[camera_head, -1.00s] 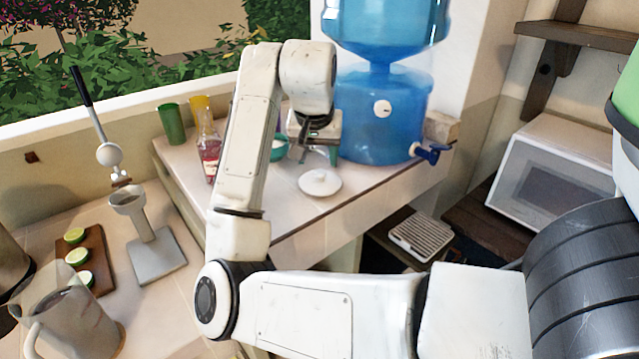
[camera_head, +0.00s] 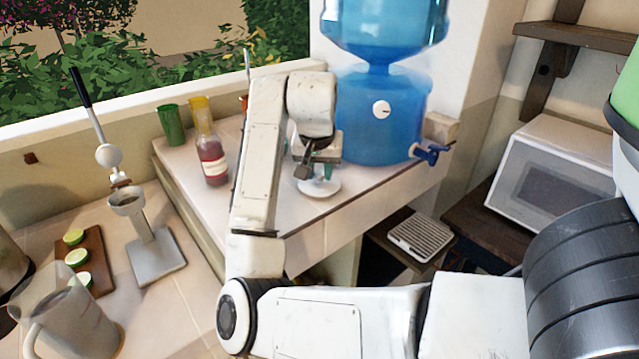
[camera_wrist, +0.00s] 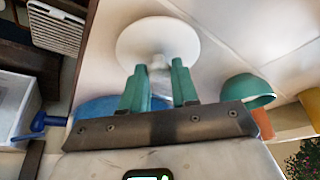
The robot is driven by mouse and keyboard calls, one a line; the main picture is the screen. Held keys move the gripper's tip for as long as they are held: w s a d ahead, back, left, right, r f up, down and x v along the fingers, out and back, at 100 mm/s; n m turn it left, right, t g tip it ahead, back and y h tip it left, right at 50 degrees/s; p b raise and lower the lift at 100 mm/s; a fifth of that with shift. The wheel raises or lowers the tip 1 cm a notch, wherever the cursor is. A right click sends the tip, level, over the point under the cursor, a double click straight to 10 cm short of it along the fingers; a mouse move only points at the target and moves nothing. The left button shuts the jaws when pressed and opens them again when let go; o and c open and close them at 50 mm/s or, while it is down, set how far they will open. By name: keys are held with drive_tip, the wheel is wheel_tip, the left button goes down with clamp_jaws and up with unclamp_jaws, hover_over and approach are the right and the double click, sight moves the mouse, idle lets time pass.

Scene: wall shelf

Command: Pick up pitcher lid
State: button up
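The white pitcher lid (camera_head: 320,188) is a round disc with a raised knob, lying on the raised tiled counter in front of the blue water dispenser. In the wrist view the lid (camera_wrist: 142,42) lies just beyond my fingertips, its knob between the two green fingers. My gripper (camera_wrist: 158,72) is open, with a clear gap between the fingers. In the head view my gripper (camera_head: 318,172) is directly over the lid and hides part of it. I cannot tell whether the fingers touch the knob. A clear pitcher (camera_head: 72,325) stands on the lower counter at bottom left.
The blue water dispenser (camera_head: 385,120) with its tap stands close behind the lid. A teal bowl (camera_wrist: 248,90) is beside my gripper in the wrist view. A red bottle (camera_head: 212,160) and a green cup (camera_head: 172,124) stand to the left. The counter's front edge is near the lid.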

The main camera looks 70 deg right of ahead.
clamp_jaws()
drive_tip(key=shift+r, duration=0.1)
